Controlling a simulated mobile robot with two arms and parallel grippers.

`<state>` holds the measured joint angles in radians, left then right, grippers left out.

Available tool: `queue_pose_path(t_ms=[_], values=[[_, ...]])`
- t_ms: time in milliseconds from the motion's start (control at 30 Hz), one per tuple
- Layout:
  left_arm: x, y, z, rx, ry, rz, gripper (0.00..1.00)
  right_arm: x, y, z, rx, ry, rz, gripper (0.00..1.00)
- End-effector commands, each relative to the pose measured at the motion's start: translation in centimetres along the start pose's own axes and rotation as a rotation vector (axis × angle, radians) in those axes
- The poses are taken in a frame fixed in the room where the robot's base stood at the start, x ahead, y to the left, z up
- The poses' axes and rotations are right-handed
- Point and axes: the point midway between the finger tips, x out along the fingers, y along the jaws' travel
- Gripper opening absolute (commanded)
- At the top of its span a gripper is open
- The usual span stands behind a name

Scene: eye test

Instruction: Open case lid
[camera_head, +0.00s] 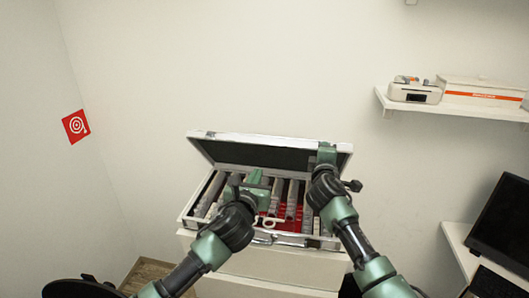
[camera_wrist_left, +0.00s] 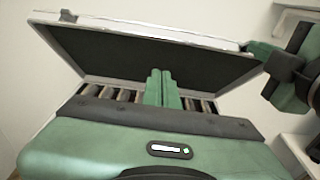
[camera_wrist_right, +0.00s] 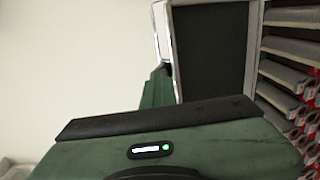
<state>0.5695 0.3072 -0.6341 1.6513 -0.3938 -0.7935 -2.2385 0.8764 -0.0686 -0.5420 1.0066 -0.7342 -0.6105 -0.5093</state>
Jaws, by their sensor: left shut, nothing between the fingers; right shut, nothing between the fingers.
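A silver-edged case (camera_head: 205,229) sits open on a white stand. Its lid (camera_head: 250,153) is raised at the back, tilted up, with a dark inner face. That face also fills much of the left wrist view (camera_wrist_left: 150,62) and shows in the right wrist view (camera_wrist_right: 210,55). My left gripper (camera_head: 259,179) is shut and empty, over the case's contents in front of the lid. My right gripper (camera_head: 327,150) is shut and empty at the lid's right end. Its fingers (camera_wrist_right: 158,88) are close beside the lid's edge; I cannot tell if they touch.
Grey rolls and red items (camera_head: 291,212) lie inside the case. A wall shelf (camera_head: 455,108) with boxes is at the upper right. A dark monitor (camera_head: 503,222) stands on a white desk at the right. A red target sign (camera_head: 76,126) hangs on the left wall.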

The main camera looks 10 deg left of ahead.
Motion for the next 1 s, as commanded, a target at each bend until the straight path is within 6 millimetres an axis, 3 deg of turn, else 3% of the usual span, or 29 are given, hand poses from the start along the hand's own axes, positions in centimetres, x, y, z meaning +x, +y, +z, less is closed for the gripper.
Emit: queue_pose_path(t_ms=[467,500,700,1000], values=[[8.7,-0.1,-0.1,-0.007,0.004,0.0,0.0,0.0,-0.1,0.1,0.0,-0.002,-0.002,0.0],[9.2,-0.1,0.8,-0.008,-0.001,-0.001,0.0,0.0,-0.1,0.1,0.0,-0.002,-0.002,0.0],[10.8,0.0,2.3,-0.007,0.002,0.0,0.0,0.0,-0.1,0.1,0.0,-0.002,-0.002,0.0],[11.2,0.0,2.8,-0.005,0.001,-0.001,0.0,0.0,-0.1,0.1,0.0,-0.002,-0.002,0.0]])
